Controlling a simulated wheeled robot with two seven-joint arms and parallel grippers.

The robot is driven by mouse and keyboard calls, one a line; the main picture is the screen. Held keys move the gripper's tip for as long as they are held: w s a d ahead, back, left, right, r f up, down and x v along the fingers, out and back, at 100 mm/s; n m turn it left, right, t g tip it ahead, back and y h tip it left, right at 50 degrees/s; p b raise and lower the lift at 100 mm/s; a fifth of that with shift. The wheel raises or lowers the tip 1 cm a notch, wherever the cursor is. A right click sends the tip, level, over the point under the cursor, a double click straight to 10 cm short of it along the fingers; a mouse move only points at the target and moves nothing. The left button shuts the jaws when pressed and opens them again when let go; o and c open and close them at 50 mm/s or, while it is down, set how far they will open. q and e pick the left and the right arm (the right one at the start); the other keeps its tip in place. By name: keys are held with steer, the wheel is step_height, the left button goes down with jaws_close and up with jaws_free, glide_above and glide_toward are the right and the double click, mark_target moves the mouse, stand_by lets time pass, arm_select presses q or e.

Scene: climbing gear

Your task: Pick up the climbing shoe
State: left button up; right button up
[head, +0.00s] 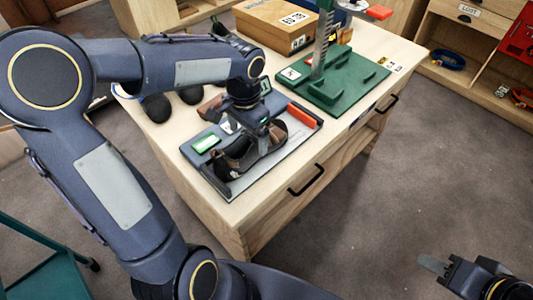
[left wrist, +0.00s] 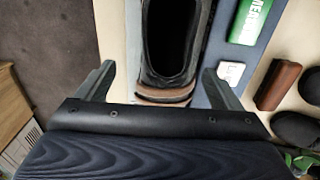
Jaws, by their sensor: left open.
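The climbing shoe (head: 272,143), dark with brown parts, lies on a grey-blue board (head: 232,190) at the near end of the wooden table. My left gripper (head: 252,130) is over the shoe and hides part of it. In the left wrist view the shoe's dark opening and brown heel end (left wrist: 165,92) show between the two spread fingers of my left gripper (left wrist: 160,85). There is a gap on each side, and the gripper is empty. My right gripper (head: 436,265) is at the lower right, off the table; its opening is unclear.
A green label (head: 205,144) and an orange block (head: 302,116) are on the board. A brown block (left wrist: 279,84) and dark round things (head: 157,108) lie beside it. A green stand (head: 345,88) and a cardboard box (head: 272,28) are farther back. The floor at right is clear.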

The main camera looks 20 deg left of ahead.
mark_target(245, 150)
arm_select(q)
steer(key=f, duration=0.5)
steer(key=a+f, duration=0.1)
steer(key=f, duration=0.1)
steer(key=shift+f, duration=0.3)
steer(key=c, duration=1.3)
steer(key=shift+r, duration=0.15)
